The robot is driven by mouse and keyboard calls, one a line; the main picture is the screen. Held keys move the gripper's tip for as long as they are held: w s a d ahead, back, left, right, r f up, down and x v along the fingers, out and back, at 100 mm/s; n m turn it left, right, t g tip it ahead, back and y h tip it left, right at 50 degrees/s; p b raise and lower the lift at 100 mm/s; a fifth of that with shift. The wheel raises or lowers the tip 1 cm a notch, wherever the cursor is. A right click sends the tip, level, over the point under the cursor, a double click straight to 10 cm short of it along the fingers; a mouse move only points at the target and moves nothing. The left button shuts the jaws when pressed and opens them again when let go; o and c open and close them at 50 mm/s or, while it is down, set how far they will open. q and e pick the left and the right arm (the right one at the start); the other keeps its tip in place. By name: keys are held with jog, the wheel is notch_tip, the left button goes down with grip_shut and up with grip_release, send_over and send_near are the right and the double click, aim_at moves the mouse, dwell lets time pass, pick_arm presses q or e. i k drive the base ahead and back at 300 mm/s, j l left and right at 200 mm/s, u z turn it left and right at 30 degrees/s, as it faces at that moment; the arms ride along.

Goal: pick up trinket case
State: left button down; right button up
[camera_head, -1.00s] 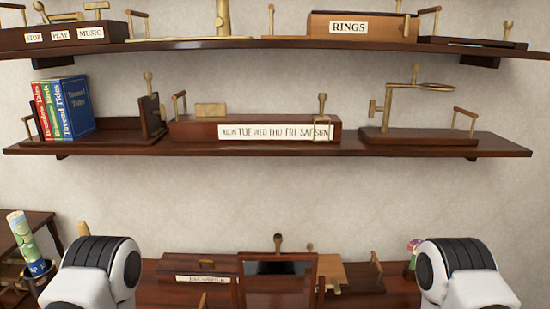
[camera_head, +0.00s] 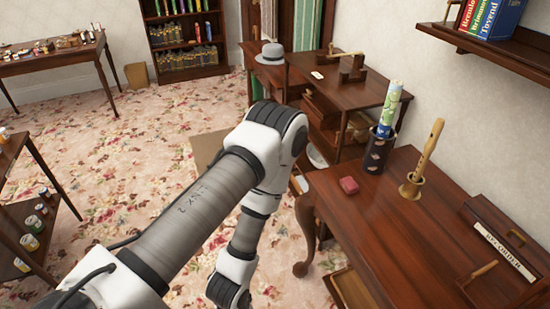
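A small red box (camera_head: 349,185) lies near the left end of the brown wooden table, and I take it to be the trinket case, though no label is readable. It stands apart from other things, left of a dark cylindrical holder (camera_head: 377,150). My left arm crosses the middle of the view, bends at the elbow left of the table and hangs down beside it. My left gripper is out of view below the bottom edge. My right arm and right gripper are not in view.
The table (camera_head: 400,215) also bears a recorder on a stand (camera_head: 421,165) and a labelled recorder case (camera_head: 505,245). An open drawer (camera_head: 353,290) juts out at its front. Carpet (camera_head: 110,160) is open at left.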

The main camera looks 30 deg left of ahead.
aim_at(348, 184)
jog(key=u, duration=0.5)
jog(key=i+j+z, duration=0.1)
jog(key=j+z, duration=0.15)
jog(key=z, duration=0.15)
jog(key=i+j+z, duration=0.1)
jog(key=j+z, duration=0.4)
jog(key=z, duration=0.25)
jog(key=j+z, duration=0.4)
jog(key=i+l, duration=0.05)
jog(key=l, duration=0.05)
